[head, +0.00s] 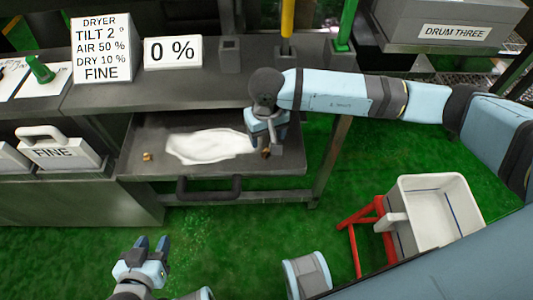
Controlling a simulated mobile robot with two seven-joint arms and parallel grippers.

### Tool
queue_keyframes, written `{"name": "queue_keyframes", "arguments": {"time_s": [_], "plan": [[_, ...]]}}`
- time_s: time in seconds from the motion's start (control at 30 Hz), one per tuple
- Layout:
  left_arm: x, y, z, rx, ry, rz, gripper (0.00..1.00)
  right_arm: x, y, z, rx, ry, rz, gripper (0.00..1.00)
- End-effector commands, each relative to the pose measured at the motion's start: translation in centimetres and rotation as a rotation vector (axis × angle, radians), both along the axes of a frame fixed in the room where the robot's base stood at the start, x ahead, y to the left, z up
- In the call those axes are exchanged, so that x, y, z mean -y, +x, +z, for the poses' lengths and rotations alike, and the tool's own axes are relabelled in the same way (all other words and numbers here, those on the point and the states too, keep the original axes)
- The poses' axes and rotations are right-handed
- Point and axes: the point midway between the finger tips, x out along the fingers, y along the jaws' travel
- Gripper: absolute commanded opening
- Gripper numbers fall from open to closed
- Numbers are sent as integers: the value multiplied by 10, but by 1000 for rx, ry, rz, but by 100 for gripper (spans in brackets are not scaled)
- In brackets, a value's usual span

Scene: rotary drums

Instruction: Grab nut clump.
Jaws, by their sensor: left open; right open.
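A small dark brown clump (265,153) lies at the right side of the pulled-out grey tray (225,182). My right gripper (267,143) is over it, pointing down, with its open fingertips close to the clump and partly covering it. I cannot tell whether they touch. A smaller tan lump (147,157) lies at the tray's left side, away from both grippers. A flat patch of white powder (208,146) spreads between the two lumps. My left gripper (152,243) is open and empty, low over the green floor in front of the tray.
A black handle (208,189) juts from the tray's front. A grey shelf (190,83) overhangs its back, with dryer signs (101,48). A white box marked FINE (60,150) stands left. A white bin (440,209) on a red stand is at right. Green floor between is clear.

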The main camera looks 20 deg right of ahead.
Motion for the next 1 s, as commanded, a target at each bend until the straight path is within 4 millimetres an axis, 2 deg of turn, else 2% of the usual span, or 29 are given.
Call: {"name": "queue_keyframes", "arguments": {"time_s": [0.23,0.5,0.77,1.0], "plan": [[0,0,-2,0,-1,0,43,-2,-2,-15,-2,2,0,65],[1,0,-6,1,-5,-1,43,-5,-5,-54,-3,2,-1,65],[1,0,-4,3,-8,-1,43,-4,-4,-58,1,2,-1,65],[1,0,-4,3,-8,-2,43,-5,-4,-58,0,2,-1,12]]}}
